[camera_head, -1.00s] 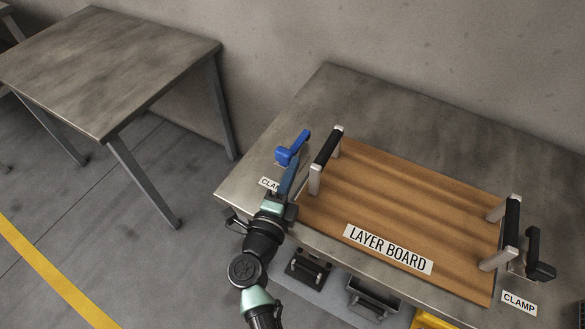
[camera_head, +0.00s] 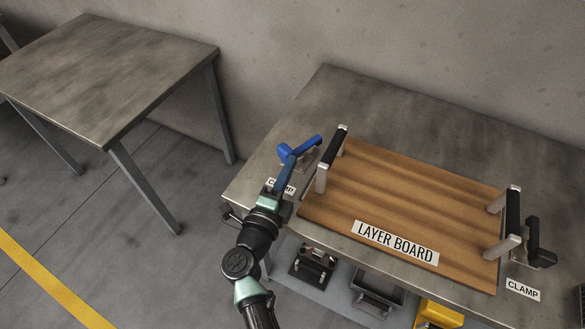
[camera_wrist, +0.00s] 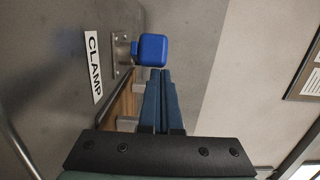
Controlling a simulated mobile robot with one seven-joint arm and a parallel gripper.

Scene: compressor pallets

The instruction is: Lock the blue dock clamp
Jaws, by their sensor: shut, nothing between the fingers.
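The blue dock clamp (camera_head: 306,146) is at the left end of the layer board (camera_head: 400,190), on the metal table. Its blue arm points up and right in the head view, and its block-like end is nearest my gripper. In the wrist view the blue block (camera_wrist: 152,49) is just ahead of the fingertips. My gripper (camera_head: 288,162) is shut and empty, with its fingers together (camera_wrist: 161,72). The fingertips are at or very close to the block; I cannot tell if they touch. The fingers hide part of the clamp.
A black clamp (camera_head: 540,246) is at the board's right end. The board has two upright handles, the left one (camera_head: 332,160) close to the blue clamp. A CLAMP label (camera_head: 281,186) lies beside my gripper. Bins stand below the table's front edge. Another table (camera_head: 105,75) is bare.

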